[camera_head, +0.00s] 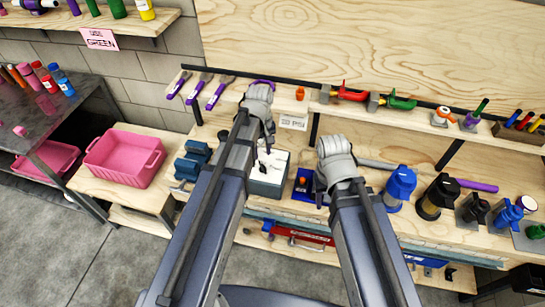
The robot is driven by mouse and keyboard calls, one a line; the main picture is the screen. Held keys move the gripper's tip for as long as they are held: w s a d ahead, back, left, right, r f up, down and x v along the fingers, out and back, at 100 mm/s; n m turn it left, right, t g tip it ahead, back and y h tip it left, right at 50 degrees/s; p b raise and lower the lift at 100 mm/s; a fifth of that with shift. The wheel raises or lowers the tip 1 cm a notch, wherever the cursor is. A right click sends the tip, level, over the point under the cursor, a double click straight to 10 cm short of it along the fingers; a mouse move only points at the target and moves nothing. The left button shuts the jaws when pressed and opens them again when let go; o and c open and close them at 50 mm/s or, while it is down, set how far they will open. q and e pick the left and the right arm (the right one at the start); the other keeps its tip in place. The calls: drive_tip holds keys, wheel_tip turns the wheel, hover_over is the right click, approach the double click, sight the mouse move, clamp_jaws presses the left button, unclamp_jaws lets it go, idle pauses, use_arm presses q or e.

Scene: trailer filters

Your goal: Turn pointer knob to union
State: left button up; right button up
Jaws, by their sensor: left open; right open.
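A grey box with a white top panel (268,175) stands on the workbench between my two arms. A small dark mark shows on the panel near my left arm, but I cannot tell whether it is the pointer knob. No union label is readable. My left gripper (261,92) is above the back of the bench, beyond the box, near the shelf. My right gripper (334,158) is to the right of the box, over the bench. Both grippers are open; their fingers are mostly hidden behind the wrists. I see nothing held in either.
A pink bin (125,157) stands at the left. A blue vise (193,160) is left of the box. Blue and black machines (437,196) line the bench at the right. A shelf with purple-handled tools (218,92) and red and green clamps runs behind.

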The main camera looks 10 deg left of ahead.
sight(263, 166)
use_arm(q)
drive_tip(key=shift+w, duration=0.3)
drive_tip(key=shift+f, duration=0.1)
wheel_tip(263, 166, down, 8)
drive_tip(key=b, duration=0.8)
drive_tip(key=shift+s+r, duration=0.1)
drive_tip(key=shift+r, duration=0.15)
clamp_jaws()
